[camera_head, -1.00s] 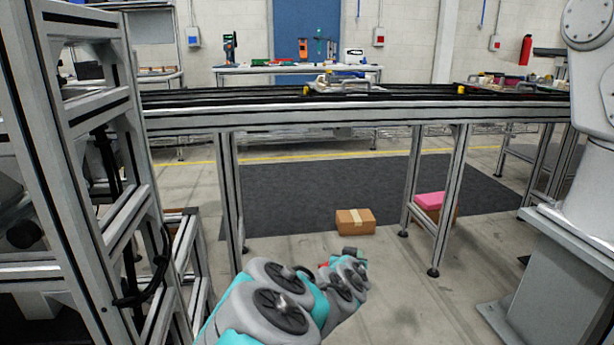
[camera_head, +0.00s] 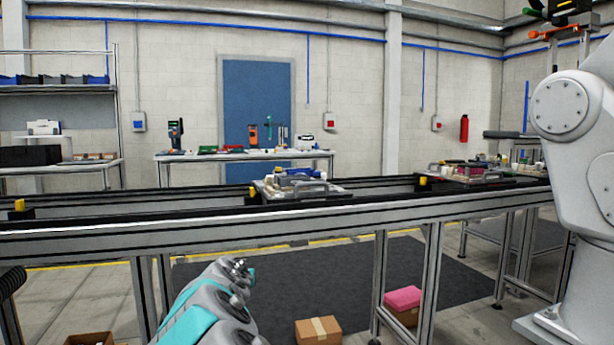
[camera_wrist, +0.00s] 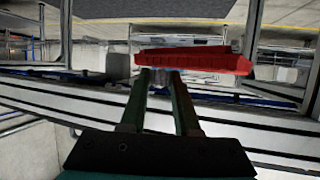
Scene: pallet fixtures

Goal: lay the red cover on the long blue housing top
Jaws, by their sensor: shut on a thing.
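The red cover (camera_wrist: 195,63) is a long, ribbed piece seen in the wrist view, held crosswise at my fingertips. My gripper (camera_wrist: 168,82) is shut on it, and the cover is clear of any surface. In the head view only my arm shows at lower middle; the gripper and cover are not clear there. A long blue housing (camera_head: 301,182) lies on a grey pallet fixture (camera_head: 325,192) on the conveyor. It is small in the picture, and its top detail is hard to make out.
The conveyor (camera_head: 200,218) runs across in front of me. A second loaded pallet (camera_head: 480,172) stands on it at right, near a large white robot arm (camera_head: 565,110). Below are a cardboard box (camera_head: 318,331) and a pink-topped box (camera_head: 403,299). A workbench (camera_head: 240,156) stands behind.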

